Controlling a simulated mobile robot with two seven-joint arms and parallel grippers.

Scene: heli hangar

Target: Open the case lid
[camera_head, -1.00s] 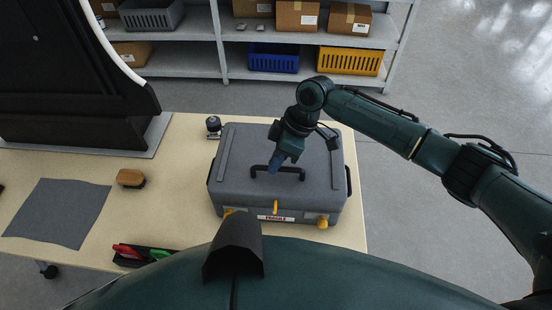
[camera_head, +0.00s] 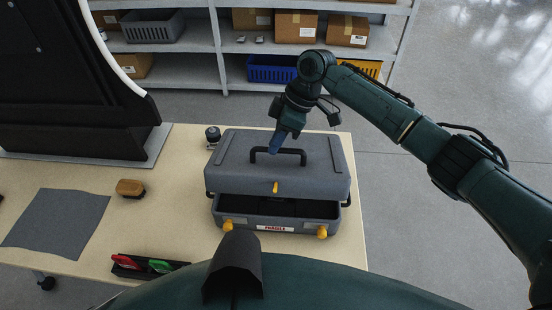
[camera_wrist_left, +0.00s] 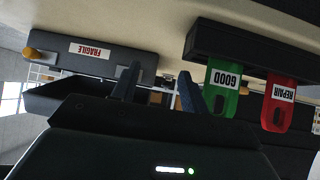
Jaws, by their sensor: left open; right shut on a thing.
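The grey case has its lid (camera_head: 236,172) raised at the front, with a dark gap between the lid and the case base (camera_head: 308,222). The base's front carries a FRAGILE label (camera_head: 275,228) and yellow latches (camera_head: 322,232); another yellow latch piece (camera_head: 275,187) is on the lid's front edge. My right gripper (camera_head: 276,146) points down and is shut on the black lid handle (camera_head: 294,152). My left gripper (camera_wrist_left: 158,92) shows only in the left wrist view, open and with nothing between its fingers. The case front (camera_wrist_left: 60,60) is beyond it there, upside down.
A black tray (camera_head: 178,265) with red and green tags lies front left of the case. A brush (camera_head: 130,188), a grey cloth (camera_head: 55,218) and a small dark round object (camera_head: 212,134) are on the table (camera_head: 170,205). Shelving (camera_head: 180,83) stands behind.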

